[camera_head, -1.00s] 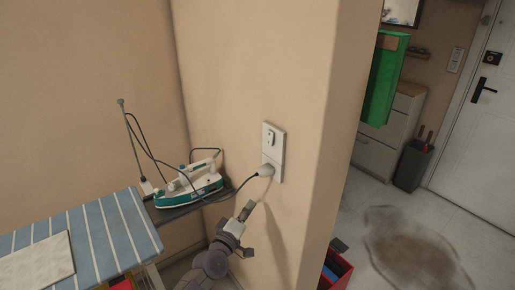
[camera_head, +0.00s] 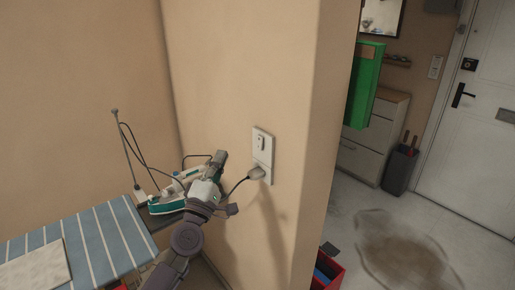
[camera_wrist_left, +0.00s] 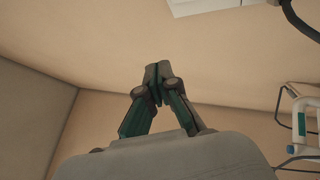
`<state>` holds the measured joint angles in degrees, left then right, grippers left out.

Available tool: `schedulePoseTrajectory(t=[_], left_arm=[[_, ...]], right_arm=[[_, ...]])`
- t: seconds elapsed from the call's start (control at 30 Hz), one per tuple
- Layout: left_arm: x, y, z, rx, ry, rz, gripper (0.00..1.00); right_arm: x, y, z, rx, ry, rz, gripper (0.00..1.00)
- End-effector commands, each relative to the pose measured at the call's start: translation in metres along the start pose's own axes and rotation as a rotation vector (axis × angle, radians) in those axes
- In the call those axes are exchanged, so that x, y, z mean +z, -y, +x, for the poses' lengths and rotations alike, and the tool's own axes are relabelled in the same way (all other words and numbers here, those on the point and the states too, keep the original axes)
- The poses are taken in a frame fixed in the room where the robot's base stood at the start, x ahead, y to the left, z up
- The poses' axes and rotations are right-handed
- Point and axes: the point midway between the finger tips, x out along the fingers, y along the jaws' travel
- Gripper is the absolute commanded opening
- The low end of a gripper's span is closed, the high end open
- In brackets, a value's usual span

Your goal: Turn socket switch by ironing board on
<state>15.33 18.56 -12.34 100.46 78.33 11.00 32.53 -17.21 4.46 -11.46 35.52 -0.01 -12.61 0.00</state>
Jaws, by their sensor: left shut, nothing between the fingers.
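The wall socket (camera_head: 262,156) is a white vertical plate on the beige wall. Its upper half has a switch (camera_head: 261,143); a grey plug with a dark cord (camera_head: 256,173) sits in the lower half. I cannot tell the switch's position. The ironing board (camera_head: 85,240), blue with white stripes, is at the lower left. My left gripper (camera_head: 221,156) is shut and empty, left of the socket at about switch height, apart from it. The left wrist view shows its closed fingertips (camera_wrist_left: 157,70) and part of a white plate (camera_wrist_left: 200,5) at the top. My right gripper is not in view.
A white and green iron (camera_head: 165,205) rests on the board's end behind my left gripper. A thin upright rod (camera_head: 127,150) stands beside it. The wall corner lies right of the socket. A red bin (camera_head: 325,270) stands on the floor past it.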

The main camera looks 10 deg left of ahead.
Motion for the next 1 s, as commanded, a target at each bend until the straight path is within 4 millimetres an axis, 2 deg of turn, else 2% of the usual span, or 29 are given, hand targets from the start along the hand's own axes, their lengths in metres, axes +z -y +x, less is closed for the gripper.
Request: schedulePoseTrajectory(t=[0.27, 0.7, 1.0], left_arm=[[0.008, 0.01, 0.011, 0.0, -0.001, -0.001, 0.0], [0.038, 0.041, 0.051, -0.001, -0.001, 0.0, 0.0], [0.045, 0.046, 0.061, -0.001, 0.0, 0.002, 0.0]], right_arm=[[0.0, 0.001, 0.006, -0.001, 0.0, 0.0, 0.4], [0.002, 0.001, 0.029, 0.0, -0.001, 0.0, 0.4], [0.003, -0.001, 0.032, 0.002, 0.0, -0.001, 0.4]])
